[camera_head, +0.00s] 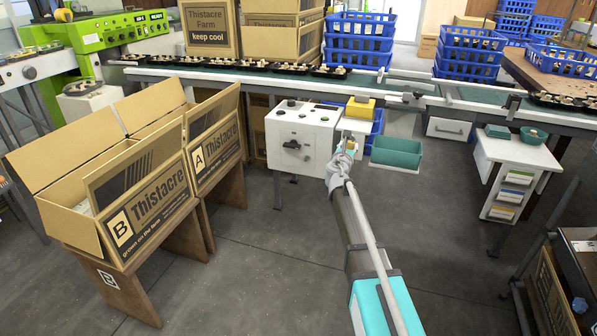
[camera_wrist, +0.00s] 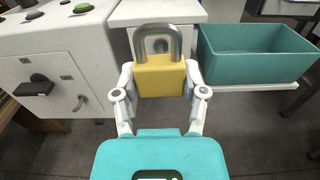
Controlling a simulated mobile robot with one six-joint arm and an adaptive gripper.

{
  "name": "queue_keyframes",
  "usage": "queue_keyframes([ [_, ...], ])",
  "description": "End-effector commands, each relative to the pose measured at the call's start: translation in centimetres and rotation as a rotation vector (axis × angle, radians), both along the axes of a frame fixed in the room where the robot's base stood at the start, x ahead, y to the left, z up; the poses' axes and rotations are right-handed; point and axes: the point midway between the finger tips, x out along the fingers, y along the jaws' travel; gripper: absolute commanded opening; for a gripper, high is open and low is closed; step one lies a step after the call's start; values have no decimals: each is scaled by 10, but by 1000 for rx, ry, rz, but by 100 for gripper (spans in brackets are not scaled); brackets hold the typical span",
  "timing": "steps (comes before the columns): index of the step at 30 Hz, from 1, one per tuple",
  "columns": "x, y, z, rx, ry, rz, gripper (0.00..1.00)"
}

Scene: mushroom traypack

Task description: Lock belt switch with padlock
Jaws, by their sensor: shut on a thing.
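My gripper (camera_wrist: 160,86) is shut on a yellow padlock (camera_wrist: 160,76) in the wrist view. The padlock is upright, its grey shackle pointing up; it appears closed. In the head view my gripper (camera_head: 345,147) is just right of the white control box (camera_head: 305,121), and the padlock is mostly hidden there. The belt switch (camera_head: 292,145) is a black handle on the box's front. In the wrist view the switch (camera_wrist: 34,86) lies left of the padlock, apart from it, with its handle roughly horizontal. A small grey curved part (camera_wrist: 80,103) sits right of it.
A teal bin (camera_head: 396,152) stands right of my gripper. A yellow item (camera_head: 361,106) rests on a white stand behind it. The conveyor (camera_head: 250,75) with trays runs behind. Open cartons (camera_head: 150,213) stand left; the floor in front is clear.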

Motion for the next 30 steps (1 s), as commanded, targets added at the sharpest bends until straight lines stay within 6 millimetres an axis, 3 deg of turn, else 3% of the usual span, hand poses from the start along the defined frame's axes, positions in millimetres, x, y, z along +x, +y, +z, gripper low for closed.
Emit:
queue_keyframes([
  [1, 0, 0, 18, 0, 0, 0, 25],
  [3, 0, 0, 30, 0, 0, 0, 25],
  [30, 0, 0, 183, 0, 0, 0, 25],
])
